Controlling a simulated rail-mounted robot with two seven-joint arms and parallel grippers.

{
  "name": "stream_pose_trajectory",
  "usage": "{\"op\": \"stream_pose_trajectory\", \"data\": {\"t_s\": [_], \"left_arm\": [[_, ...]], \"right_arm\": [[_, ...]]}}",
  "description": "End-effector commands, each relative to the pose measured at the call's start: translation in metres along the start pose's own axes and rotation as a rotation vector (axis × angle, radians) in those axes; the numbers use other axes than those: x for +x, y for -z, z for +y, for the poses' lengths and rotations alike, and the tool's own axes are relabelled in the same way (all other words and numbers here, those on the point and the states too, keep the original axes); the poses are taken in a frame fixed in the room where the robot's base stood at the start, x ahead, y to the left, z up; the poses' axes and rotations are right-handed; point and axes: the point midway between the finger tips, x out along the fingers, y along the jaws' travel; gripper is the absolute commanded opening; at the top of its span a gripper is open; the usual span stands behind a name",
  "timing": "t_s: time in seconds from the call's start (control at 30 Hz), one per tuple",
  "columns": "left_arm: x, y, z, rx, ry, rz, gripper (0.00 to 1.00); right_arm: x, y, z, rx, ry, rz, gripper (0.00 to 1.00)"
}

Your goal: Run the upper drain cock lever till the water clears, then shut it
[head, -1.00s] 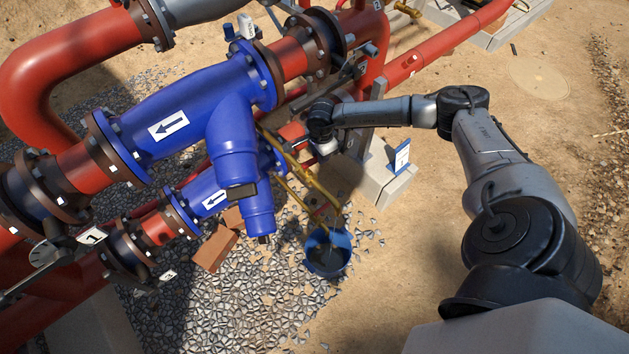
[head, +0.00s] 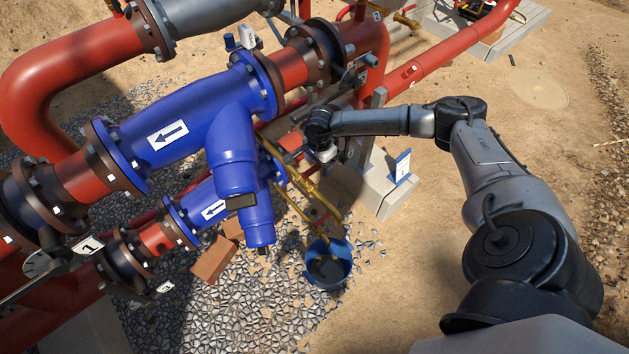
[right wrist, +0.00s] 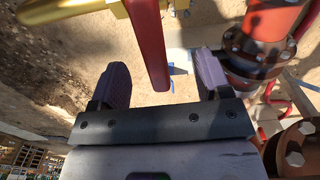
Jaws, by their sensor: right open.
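The red lever (right wrist: 150,45) hangs from a brass cock body (right wrist: 140,6) in the right wrist view. My right gripper (right wrist: 163,82) is open, with one dark finger on each side of the lever and a visible gap to both. In the head view my right gripper (head: 318,154) is beside the blue strainers, above the brass drain pipes (head: 300,187), and hides much of the cock. The blue bucket (head: 345,258) stands on the gravel below the pipes' lower ends. What its dark content is, and whether water runs, I cannot tell. My left gripper is out of view.
The large blue strainer (head: 190,110) and red pipework (head: 75,180) fill the left. A concrete block with a blue-edged sign (head: 402,165) stands right of the gripper. A loose brick (head: 213,260) lies on the gravel. Bare ground to the right is free.

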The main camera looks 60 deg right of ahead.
Motion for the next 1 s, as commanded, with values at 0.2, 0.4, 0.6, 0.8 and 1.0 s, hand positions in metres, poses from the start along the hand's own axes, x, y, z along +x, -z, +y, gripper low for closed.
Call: {"op": "stream_pose_trajectory", "data": {"t_s": [0.2,0.4,0.6,0.8,1.0], "left_arm": [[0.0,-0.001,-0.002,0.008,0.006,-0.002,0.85],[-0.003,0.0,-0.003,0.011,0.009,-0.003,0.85],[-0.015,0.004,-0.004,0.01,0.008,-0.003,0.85],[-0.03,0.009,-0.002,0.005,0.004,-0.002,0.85],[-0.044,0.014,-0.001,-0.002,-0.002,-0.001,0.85]], "right_arm": [[0.0,0.0,0.0,0.001,0.0,0.0,0.77],[-0.004,0.0,0.0,0.001,0.0,0.0,0.77],[-0.022,0.0,0.0,0.001,0.001,0.0,0.77],[-0.045,0.001,0.0,0.002,0.001,0.0,0.77],[-0.067,0.0,0.0,0.001,0.001,-0.001,0.77]]}}
